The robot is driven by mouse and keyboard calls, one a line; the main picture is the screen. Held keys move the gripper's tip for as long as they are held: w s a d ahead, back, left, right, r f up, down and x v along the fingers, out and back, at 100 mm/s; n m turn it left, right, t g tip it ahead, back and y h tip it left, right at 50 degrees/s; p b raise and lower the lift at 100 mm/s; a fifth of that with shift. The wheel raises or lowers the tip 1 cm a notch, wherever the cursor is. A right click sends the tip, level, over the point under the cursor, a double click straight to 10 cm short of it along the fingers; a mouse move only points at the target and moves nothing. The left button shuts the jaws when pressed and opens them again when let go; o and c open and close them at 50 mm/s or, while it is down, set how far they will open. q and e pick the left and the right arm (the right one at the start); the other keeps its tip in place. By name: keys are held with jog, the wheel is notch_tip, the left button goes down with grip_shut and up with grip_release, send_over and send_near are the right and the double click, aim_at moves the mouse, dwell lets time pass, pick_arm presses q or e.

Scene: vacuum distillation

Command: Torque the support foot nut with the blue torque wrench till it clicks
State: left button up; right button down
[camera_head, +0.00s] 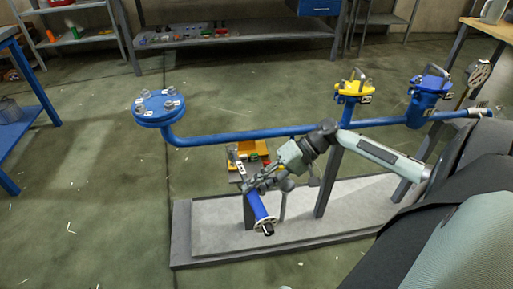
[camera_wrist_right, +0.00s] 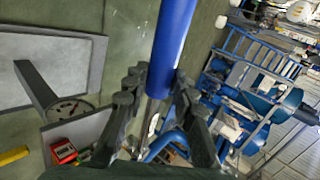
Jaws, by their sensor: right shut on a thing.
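The blue torque wrench (camera_head: 257,206) has a blue handle with a pale collar and dark end cap, and a grey shaft reaching up and left in the head view. My right gripper (camera_head: 258,184) is shut on it near the handle's upper end, above the grey plinth (camera_head: 330,212). In the right wrist view, the wrench's blue handle (camera_wrist_right: 173,45) runs up from between the fingers of my right gripper (camera_wrist_right: 153,92). I cannot make out the support foot nut; whether the wrench head touches anything is unclear. My left gripper is not in view.
A blue pipe (camera_head: 240,138) with a round blue flange (camera_head: 158,107) spans above the plinth on grey posts. A yellow valve (camera_head: 353,88) and a blue valve (camera_head: 428,90) stand on it. An orange item (camera_head: 246,160) lies behind the gripper.

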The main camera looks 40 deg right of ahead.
jog(key=shift+r, duration=2.9)
